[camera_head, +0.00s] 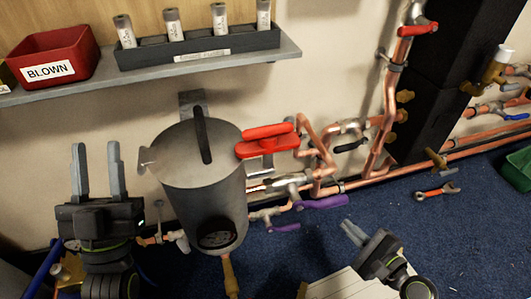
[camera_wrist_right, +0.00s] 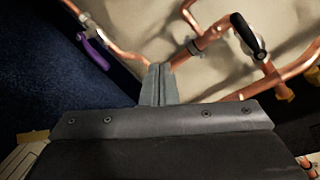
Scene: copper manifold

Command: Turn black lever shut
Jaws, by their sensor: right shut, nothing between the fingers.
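The black lever (camera_head: 350,145) sits on the copper pipework right of the grey canister. In the right wrist view the black lever (camera_wrist_right: 248,36) is at the upper right, slanting across a copper pipe. My right gripper (camera_head: 352,230) is shut and empty, below and apart from the lever. Its closed fingers (camera_wrist_right: 158,84) show in the right wrist view, lower left of the lever. My left gripper (camera_head: 96,158) is open and empty, left of the canister.
The grey canister (camera_head: 185,165) has a black strip handle on top. A red lever (camera_head: 266,140) and purple levers (camera_head: 320,202) sit nearby; one purple lever (camera_wrist_right: 92,52) shows in the wrist view. A shelf (camera_head: 200,70) holds a red bin (camera_head: 50,58). A wrench (camera_head: 437,190) lies on blue carpet.

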